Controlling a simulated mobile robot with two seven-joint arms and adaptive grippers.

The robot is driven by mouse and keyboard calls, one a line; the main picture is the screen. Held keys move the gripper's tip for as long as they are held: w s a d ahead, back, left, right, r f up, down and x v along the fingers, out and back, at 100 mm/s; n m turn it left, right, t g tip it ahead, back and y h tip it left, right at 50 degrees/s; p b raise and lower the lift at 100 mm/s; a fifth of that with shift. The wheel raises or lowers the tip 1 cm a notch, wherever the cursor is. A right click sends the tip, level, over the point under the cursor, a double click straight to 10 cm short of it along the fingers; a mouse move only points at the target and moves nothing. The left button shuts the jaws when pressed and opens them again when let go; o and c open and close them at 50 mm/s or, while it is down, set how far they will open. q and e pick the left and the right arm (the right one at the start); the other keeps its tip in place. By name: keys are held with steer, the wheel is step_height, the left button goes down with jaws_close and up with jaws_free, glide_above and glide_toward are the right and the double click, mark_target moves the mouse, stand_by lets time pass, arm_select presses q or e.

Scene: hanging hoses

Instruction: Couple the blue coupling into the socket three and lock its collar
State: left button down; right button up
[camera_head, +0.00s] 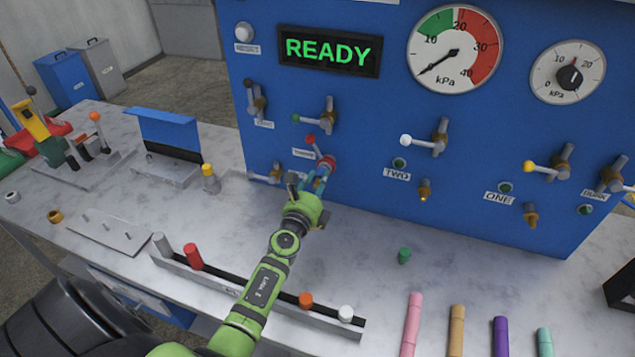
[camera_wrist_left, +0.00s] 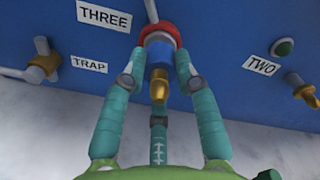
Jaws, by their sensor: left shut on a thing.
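The blue coupling (camera_wrist_left: 159,72) shows in the left wrist view, with a blue band, a red collar (camera_wrist_left: 159,38) and a brass end pointing toward my palm. It is at the blue panel, just below and right of the label THREE (camera_wrist_left: 105,15). The red collar also shows in the head view (camera_head: 327,162). My left gripper (camera_head: 318,182) is shut on the coupling, its fingers (camera_wrist_left: 159,88) on either side of the body. Socket three is hidden behind the coupling, so I cannot tell whether it is seated or locked. My right gripper is out of view.
The READY display (camera_head: 329,50) and pressure gauge (camera_head: 453,48) are above. Socket two (camera_head: 425,190) is to the right. A rack (camera_head: 215,283) with several coloured pegs lies below my arm; a green plug (camera_head: 404,255) stands on the bench.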

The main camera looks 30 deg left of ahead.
arm_select(q)
steer(key=shift+w+a+r, duration=0.1)
steer(key=shift+w+r, duration=0.05)
steer(key=shift+w, duration=0.25)
stand_by(0.3)
steer(key=c, duration=0.9)
jaws_free()
steer(key=shift+o, duration=0.2)
steer(key=shift+w, duration=0.1)
steer(key=shift+s+d, duration=0.2)
steer(key=shift+s, duration=0.35)
steer(key=v, duration=1.1)
steer(key=shift+a, duration=0.15)
